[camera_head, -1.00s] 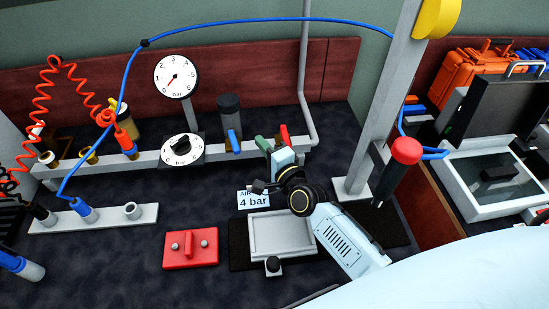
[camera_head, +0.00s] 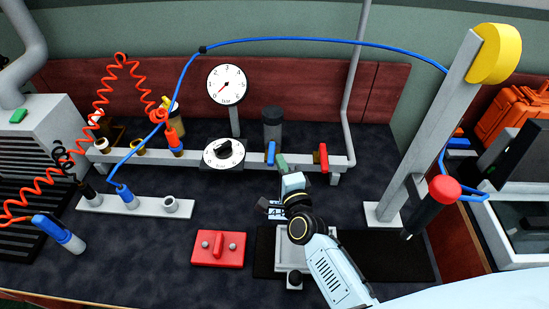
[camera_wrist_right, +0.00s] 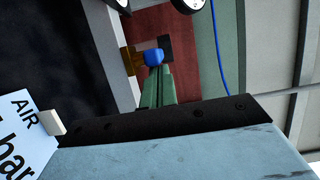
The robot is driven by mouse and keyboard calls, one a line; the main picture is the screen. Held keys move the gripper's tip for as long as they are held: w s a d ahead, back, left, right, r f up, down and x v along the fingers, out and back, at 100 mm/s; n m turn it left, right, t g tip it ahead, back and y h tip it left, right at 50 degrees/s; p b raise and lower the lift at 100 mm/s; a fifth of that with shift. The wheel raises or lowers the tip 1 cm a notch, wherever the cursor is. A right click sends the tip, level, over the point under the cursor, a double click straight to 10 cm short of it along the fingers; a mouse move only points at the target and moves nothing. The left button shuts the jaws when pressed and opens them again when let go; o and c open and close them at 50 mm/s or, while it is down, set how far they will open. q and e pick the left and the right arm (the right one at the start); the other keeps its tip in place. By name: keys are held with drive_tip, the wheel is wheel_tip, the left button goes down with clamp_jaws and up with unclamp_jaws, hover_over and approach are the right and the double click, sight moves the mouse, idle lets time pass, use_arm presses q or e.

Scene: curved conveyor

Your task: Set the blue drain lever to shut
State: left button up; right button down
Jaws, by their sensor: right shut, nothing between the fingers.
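The blue drain lever (camera_head: 270,152) sits on the pale manifold bar (camera_head: 205,157), below the dark-capped canister (camera_head: 272,122). It looks roughly upright in the head view. My right gripper (camera_head: 281,161) is shut and empty, with its green fingers together just right of and in front of the lever. In the right wrist view the blue lever (camera_wrist_right: 153,57) shows right at the tips of the green fingers (camera_wrist_right: 157,85). I cannot tell whether they touch. My left gripper is not in view.
A red lever (camera_head: 322,157) is on the bar to the right of my gripper. A round black-and-white dial (camera_head: 223,153) and a gauge (camera_head: 227,84) stand to the left. A red block (camera_head: 219,249) lies in front. A grey post (camera_head: 425,125) stands at right.

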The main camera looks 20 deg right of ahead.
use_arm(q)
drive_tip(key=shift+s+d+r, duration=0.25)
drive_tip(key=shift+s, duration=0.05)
use_arm(e)
drive_tip(key=shift+a, duration=0.45)
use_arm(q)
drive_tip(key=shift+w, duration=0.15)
use_arm(e)
drive_tip(key=shift+s+a+f, duration=0.1)
use_arm(q)
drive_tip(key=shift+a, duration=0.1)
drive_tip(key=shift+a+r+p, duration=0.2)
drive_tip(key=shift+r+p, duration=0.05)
drive_tip(key=shift+p, duration=0.05)
use_arm(e)
drive_tip(key=s+d, duration=0.3)
drive_tip(key=s, duration=0.8)
drive_tip(key=shift+s+d, duration=0.15)
drive_tip(key=shift+d, duration=0.1)
